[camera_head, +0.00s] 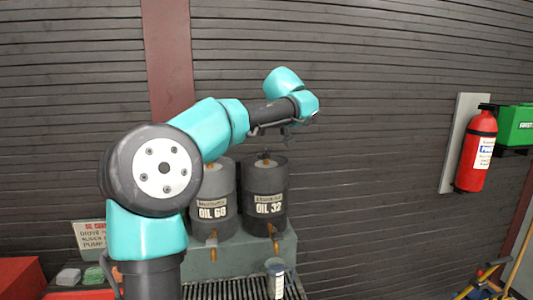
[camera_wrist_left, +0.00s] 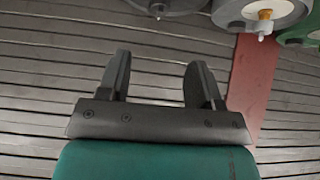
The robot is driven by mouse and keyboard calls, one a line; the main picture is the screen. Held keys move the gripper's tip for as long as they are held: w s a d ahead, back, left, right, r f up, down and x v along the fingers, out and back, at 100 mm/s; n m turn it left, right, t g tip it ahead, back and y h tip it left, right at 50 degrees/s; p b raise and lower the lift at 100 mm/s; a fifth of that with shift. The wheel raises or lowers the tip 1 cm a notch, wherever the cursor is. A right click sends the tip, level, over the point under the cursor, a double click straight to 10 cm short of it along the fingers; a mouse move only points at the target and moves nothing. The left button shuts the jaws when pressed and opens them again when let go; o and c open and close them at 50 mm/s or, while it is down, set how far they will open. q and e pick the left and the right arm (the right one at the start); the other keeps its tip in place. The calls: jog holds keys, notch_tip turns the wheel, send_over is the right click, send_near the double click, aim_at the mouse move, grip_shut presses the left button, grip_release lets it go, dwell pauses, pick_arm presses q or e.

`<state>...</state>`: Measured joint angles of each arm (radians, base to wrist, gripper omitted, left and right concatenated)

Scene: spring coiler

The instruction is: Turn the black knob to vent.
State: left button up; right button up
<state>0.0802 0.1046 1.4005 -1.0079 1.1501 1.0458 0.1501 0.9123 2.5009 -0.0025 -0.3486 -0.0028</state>
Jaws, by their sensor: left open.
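I cannot make out a black knob in either view. My left arm reaches in from the left in the head view, and its gripper (camera_head: 286,132) is small and partly hidden above the two oil drums. In the left wrist view the left gripper (camera_wrist_left: 160,62) is open, its two dark fingers apart with nothing between them. My right gripper is in neither view.
A labelled container (camera_head: 276,280) stands below. A red fire extinguisher (camera_head: 476,152) hangs at right. The wall between is clear.

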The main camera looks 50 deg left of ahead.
aim_at(267, 151)
pick_arm(q)
jog(key=x, duration=1.4)
jog(key=shift+w+a+f, duration=0.1)
jog(key=shift+a+f, duration=0.15)
jog(key=shift+f, duration=0.05)
jog(key=shift+c, duration=0.4)
jog(key=c, duration=0.8)
